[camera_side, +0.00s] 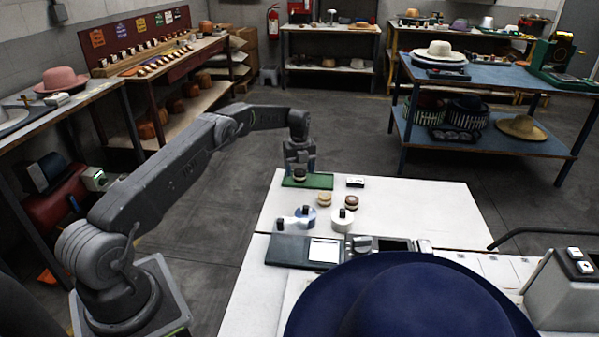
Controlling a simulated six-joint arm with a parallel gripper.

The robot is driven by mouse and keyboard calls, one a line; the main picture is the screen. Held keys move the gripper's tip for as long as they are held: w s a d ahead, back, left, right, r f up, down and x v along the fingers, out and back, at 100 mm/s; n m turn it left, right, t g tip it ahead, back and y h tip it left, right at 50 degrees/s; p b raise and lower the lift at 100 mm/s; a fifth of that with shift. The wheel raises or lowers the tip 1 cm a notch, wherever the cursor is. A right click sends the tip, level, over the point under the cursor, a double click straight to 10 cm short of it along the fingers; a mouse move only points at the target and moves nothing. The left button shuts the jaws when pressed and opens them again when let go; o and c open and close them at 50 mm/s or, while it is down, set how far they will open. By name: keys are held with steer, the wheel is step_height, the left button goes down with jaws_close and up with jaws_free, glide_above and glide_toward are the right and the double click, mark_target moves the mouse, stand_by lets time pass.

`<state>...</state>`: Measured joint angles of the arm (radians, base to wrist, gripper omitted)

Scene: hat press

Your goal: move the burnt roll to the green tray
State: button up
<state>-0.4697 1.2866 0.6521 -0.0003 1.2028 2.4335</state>
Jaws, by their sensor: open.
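The green tray (318,182) lies flat at the far left corner of the white table. My gripper (299,168) points down over the tray, with its jaws open. A small round roll (299,176), dark on top and paler below, sits on the tray right under the jaws; the fingers partly hide it. I cannot tell whether they touch it. A tan roll (324,200) and a brown-topped roll with a pale lower part (351,202) stand on the table in front of the tray. Which roll is the burnt one is hard to tell at this size.
A blue-and-white spool (305,216) and a white spool (342,219) stand nearer the camera. A small black-and-white box (355,182) lies right of the tray. A big blue hat (410,300) fills the foreground. The table's right part is clear.

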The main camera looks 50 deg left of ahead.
mark_target(300, 171)
steer(key=s+d+r+n+t, duration=0.15)
steer(key=d+r, duration=0.25)
steer(key=r, duration=0.7)
steer(key=s+d+r+n, duration=0.1)
steer(key=d+r+n, duration=0.25)
steer(key=r, duration=0.75)
steer(key=s+d+r+n+t, duration=0.1)
steer(key=s+d+r+n, duration=0.5)
steer(key=s+d+r, duration=0.45)
steer(key=s+d+f+n+t, duration=0.1)
steer(key=s+d+n, duration=0.2)
steer(key=s, duration=0.5)
steer(key=s+d+f+n+t, duration=0.1)
steer(key=s+d+n, duration=0.3)
steer(key=s, duration=0.4)
steer(key=s+d+f+n+t, duration=0.1)
steer(key=s+d+f+n, duration=0.2)
steer(key=s, duration=0.5)
steer(key=shift+s+d+f+n, duration=0.25)
steer(key=shift+d+n, duration=0.15)
steer(key=shift+n, duration=0.3)
